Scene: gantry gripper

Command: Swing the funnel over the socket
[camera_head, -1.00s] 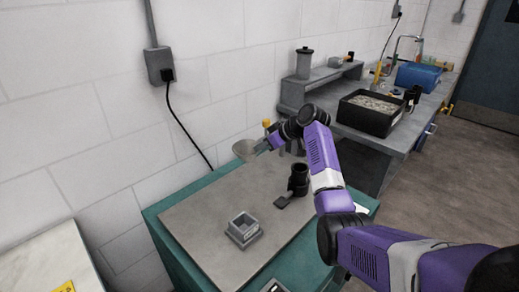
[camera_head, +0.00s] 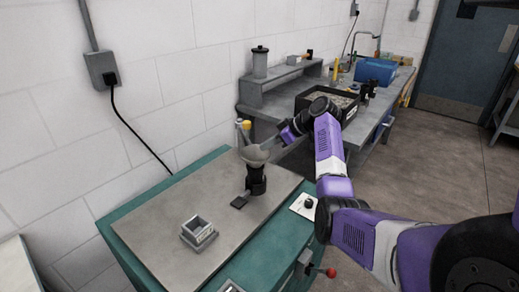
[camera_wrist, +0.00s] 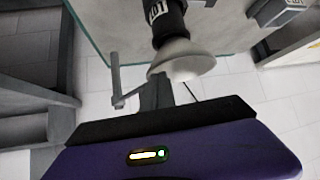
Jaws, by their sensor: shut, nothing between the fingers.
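The pale funnel (camera_head: 254,155) shows directly above a black upright cylinder (camera_head: 257,182), which looks like the socket, on the bench's grey top. In the wrist view, the funnel (camera_wrist: 183,62) overlaps the end of the black, labelled cylinder (camera_wrist: 168,18). I cannot tell whether they touch or are exactly in line. My gripper (camera_head: 268,143) is beside the funnel, on its right in the head view. In the wrist view, my gripper's grey fingers (camera_wrist: 156,92) are together and empty, close to the funnel's rim. Contact with the rim is unclear.
A grey square block (camera_head: 198,233) with an open top sits on the bench top (camera_head: 165,215). A yellow-topped post (camera_head: 244,126) stands behind the funnel. A control plate (camera_head: 304,206) is at the right edge. A second bench (camera_head: 372,125) holds a black bin.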

